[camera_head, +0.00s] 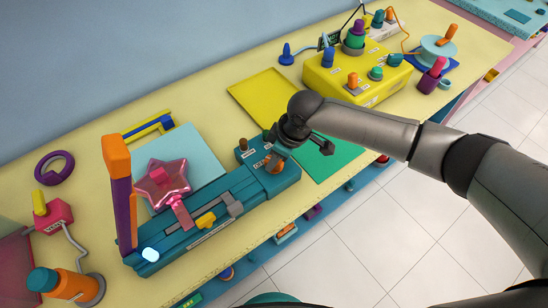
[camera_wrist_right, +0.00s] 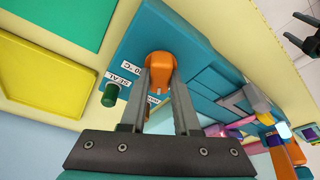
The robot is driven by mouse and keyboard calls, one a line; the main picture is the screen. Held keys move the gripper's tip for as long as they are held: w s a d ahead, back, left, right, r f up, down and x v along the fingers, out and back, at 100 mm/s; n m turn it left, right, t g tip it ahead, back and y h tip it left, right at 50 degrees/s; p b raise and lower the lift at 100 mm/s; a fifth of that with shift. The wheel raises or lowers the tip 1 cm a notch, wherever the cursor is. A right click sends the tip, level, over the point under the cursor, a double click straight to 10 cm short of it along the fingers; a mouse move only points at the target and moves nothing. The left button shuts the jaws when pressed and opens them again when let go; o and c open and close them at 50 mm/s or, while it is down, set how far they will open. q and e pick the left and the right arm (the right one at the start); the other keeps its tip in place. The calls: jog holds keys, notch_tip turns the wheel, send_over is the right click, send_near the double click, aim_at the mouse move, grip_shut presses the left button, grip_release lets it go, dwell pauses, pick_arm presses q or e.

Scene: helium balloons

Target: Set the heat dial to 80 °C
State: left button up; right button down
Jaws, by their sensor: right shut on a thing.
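The teal sealing machine (camera_head: 215,205) lies along the table's near edge. Its orange heat dial (camera_wrist_right: 160,68) sits at the right end, partly hidden by my gripper in the head view. My right gripper (camera_wrist_right: 158,92) is shut on the dial, one finger on each side. A white label (camera_wrist_right: 130,68) ending in "0 °C" is beside the dial; its full text and the dial's exact setting are hard to read. A dark green knob (camera_wrist_right: 110,95) stands by the "SEAL" label. My left gripper (camera_wrist_right: 300,32) shows at the wrist view's top right edge, its fingers apart and empty.
A pink star balloon (camera_head: 162,182) lies at the machine with its neck on it. A yellow box (camera_head: 355,75) with several knobs stands farther right.

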jog(key=shift+r+m+p, duration=0.1)
jog(key=shift+m+p, duration=0.9)
jog(key=shift+p, duration=0.45)
jog(key=shift+m+t+h+p, duration=0.3)
jog(key=shift+m+t+p, duration=0.1)
jog(key=shift+p, duration=0.05)
jog(key=shift+m, duration=0.3)
